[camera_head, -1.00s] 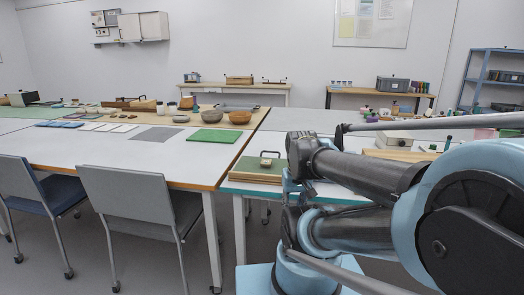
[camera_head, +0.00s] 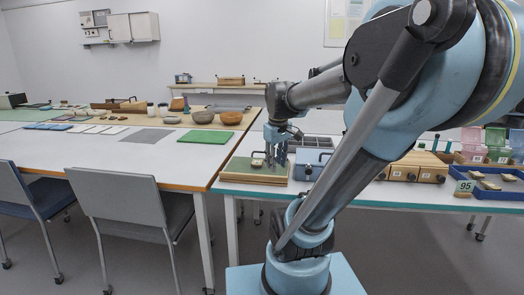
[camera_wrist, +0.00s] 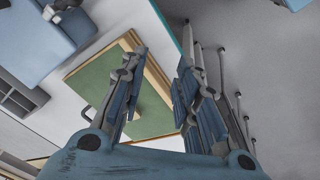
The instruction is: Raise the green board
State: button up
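A green board (camera_head: 245,172) with a wooden edge lies flat on the nearer right table, by that table's left end. A small handled item stands on it. In the wrist view the board (camera_wrist: 95,88) lies beyond my fingers, with a dark handle at its left edge. My gripper (camera_head: 277,160) points down over the board's right part. In the wrist view my gripper (camera_wrist: 163,62) is open, with nothing between the fingers. The fingers hide part of the board. I cannot tell how high they are above it. A second, plain green sheet (camera_head: 205,136) lies on the left table.
A blue case (camera_head: 312,160) stands just right of the board, with a grey compartment tray (camera_head: 312,141) behind it. Wooden boxes (camera_head: 420,170) and a blue tray (camera_head: 462,188) stand further right. Two chairs (camera_head: 120,205) stand before the left table.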

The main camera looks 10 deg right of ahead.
jog(key=w+r+n, duration=0.3)
jog(key=w, duration=0.6)
jog(key=w+r+n, duration=0.3)
jog(key=w, duration=0.7)
jog(key=w+r+n, duration=0.3)
jog(key=w, duration=0.6)
jog(key=shift+h, duration=0.3)
jog(key=x, duration=1.6)
jog(key=shift+a+f, duration=0.35)
jog(key=shift+f, duration=0.05)
grip_shut()
